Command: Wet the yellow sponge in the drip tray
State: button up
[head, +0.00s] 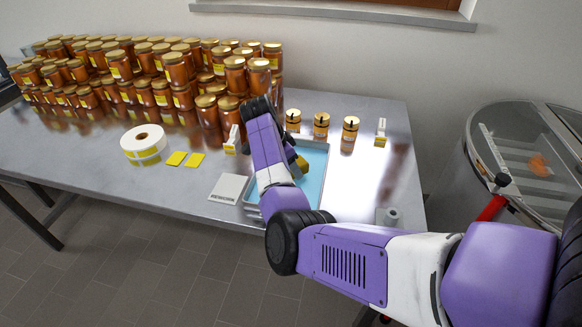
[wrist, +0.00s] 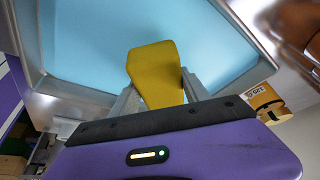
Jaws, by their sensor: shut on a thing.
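The yellow sponge (wrist: 156,75) is held between the two fingers of my gripper (wrist: 157,92) in the wrist view. In the head view the sponge (head: 301,162) shows as a small yellow patch beside my arm. My gripper is over the drip tray (head: 252,197), a metal tray with a light blue inside. The blue inside fills much of the wrist view, with the tray's metal rim (wrist: 262,62) to the right. I cannot tell whether the sponge touches the blue surface. My arm hides the left part of the tray in the head view.
Many honey jars (head: 150,75) are stacked at the back left of the metal table (head: 100,165). A label roll (head: 144,142), yellow labels (head: 186,159) and a white card (head: 229,187) lie left of the tray. Several small jars (head: 321,124) stand behind it.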

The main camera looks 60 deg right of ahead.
jog(key=shift+r+p, duration=1.85)
jog(key=shift+r, duration=0.9)
